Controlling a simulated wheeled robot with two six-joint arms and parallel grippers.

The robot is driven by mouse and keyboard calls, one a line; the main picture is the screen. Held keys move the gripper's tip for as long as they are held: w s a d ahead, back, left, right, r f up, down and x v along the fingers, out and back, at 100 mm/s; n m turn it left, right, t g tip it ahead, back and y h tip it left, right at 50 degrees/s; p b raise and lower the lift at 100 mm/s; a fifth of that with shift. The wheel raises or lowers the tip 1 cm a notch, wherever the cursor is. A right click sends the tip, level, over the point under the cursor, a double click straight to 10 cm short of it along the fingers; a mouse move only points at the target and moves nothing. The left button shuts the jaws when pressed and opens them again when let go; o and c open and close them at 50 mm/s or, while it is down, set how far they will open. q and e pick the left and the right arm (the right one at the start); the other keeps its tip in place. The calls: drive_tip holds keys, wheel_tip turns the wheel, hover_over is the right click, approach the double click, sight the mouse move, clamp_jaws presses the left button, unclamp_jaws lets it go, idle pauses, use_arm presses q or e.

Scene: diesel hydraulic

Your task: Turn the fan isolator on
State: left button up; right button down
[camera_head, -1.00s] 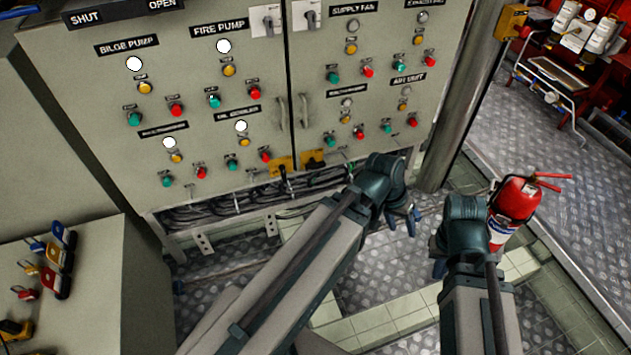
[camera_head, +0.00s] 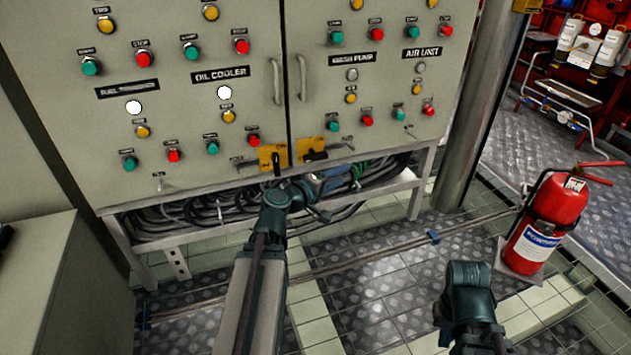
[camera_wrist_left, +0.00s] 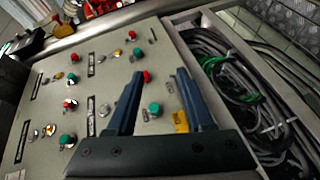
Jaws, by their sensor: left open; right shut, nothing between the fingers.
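Two yellow plates with black switch handles, one on the left door (camera_head: 272,157) and one on the right door (camera_head: 313,150), sit at the bottom of the grey cabinet. No readable label shows which is the fan isolator. My left gripper (camera_head: 318,212) is in front of the cabinet's lower edge, just below these plates, its fingers partly hidden. In the left wrist view its two dark fingers (camera_wrist_left: 160,85) are apart and empty, facing the panel; a yellow plate (camera_wrist_left: 180,121) shows beside the right finger. My right gripper (camera_head: 443,338) is low at the right, away from the cabinet, its fingers mostly hidden.
Green and red buttons and lamps cover the cabinet doors (camera_head: 190,125), with two vertical handles (camera_head: 302,78) at the seam. Cables (camera_head: 210,212) hang in the open frame below. A red fire extinguisher (camera_head: 548,222) stands right of my right gripper. A round post (camera_head: 470,110) stands beside the cabinet.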

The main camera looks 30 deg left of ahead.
sight(313, 160)
use_arm(q)
drive_tip(key=s+a+f+n+t+y+b, duration=0.1)
drive_tip(key=a+f+n+y+b, duration=0.2)
drive_tip(key=a, duration=0.3)
drive_tip(key=s+a+f+n+t+y+b, duration=0.2)
drive_tip(key=a+n+b, duration=0.15)
drive_tip(key=a, duration=0.35)
drive_tip(key=shift+m, duration=0.25)
drive_tip(key=w, duration=1.4)
drive_tip(key=shift+a, duration=0.3)
use_arm(e)
wheel_tip(313, 160, down, 9)
use_arm(q)
clamp_jaws()
